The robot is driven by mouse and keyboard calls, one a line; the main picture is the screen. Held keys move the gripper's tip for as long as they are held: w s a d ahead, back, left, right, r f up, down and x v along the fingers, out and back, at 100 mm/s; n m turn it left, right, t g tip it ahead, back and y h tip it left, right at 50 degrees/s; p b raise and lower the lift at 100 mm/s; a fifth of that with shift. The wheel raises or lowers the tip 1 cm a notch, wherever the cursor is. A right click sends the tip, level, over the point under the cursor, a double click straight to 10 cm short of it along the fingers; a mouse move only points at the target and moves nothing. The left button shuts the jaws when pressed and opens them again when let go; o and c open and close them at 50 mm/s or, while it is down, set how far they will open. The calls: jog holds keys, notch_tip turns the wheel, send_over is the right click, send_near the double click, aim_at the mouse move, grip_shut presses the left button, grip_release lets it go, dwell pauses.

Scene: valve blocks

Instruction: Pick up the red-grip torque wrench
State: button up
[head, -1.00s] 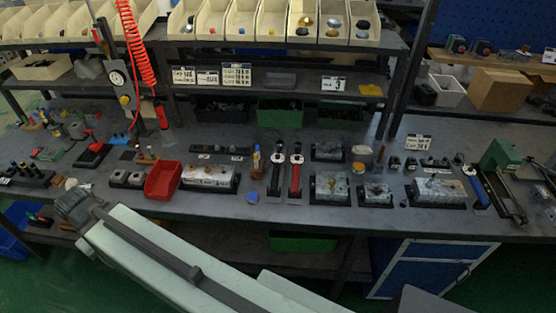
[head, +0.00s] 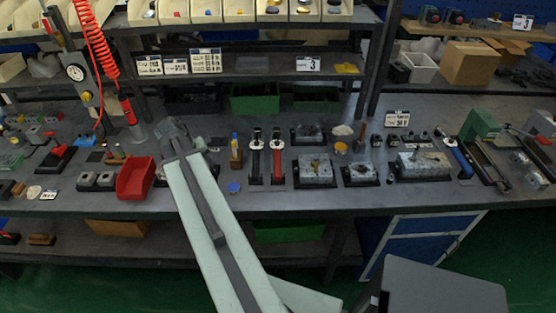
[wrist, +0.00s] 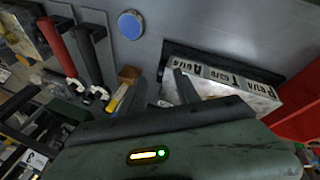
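The red-grip torque wrench (head: 277,158) lies in a dark holder on the bench, handle toward the front. A black-grip wrench (head: 256,158) lies just left of it. In the wrist view the red grip (wrist: 65,52) is at upper left, beside the black grip (wrist: 88,55). My gripper (head: 172,128) is above the bench, well left of both wrenches. In the wrist view my gripper (wrist: 163,88) shows two dark fingers apart, with nothing seen between them. Its body hides the lower part of that view.
A red bin (head: 136,180) stands left of my arm. Metal valve blocks (head: 315,170) stand right of the wrenches. Shelving rises behind.

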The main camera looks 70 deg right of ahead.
aim_at(275, 154)
jog(key=s+d+f+m+b, duration=0.1)
jog(key=s+d, duration=0.4)
jog(key=s, duration=0.1)
jog(key=s+d+f+m+g+h+b, duration=0.1)
jog(key=s+d, duration=0.5)
jog(key=s+d+f+m+g+b, duration=0.1)
jog(key=s+d+m+b, duration=0.1)
jog(key=s+d, duration=0.4)
jog(key=shift+s+d, duration=0.2)
jog(key=shift+s, duration=0.1)
jog(key=shift+s+d+f, duration=0.1)
jog(key=shift+d, duration=0.1)
jog(key=b+x, duration=0.4)
jog(key=x, duration=0.1)
jog(key=shift+s+f+b, duration=0.1)
jog(key=shift+b, duration=0.2)
jog(key=shift+r, duration=0.2)
grip_shut()
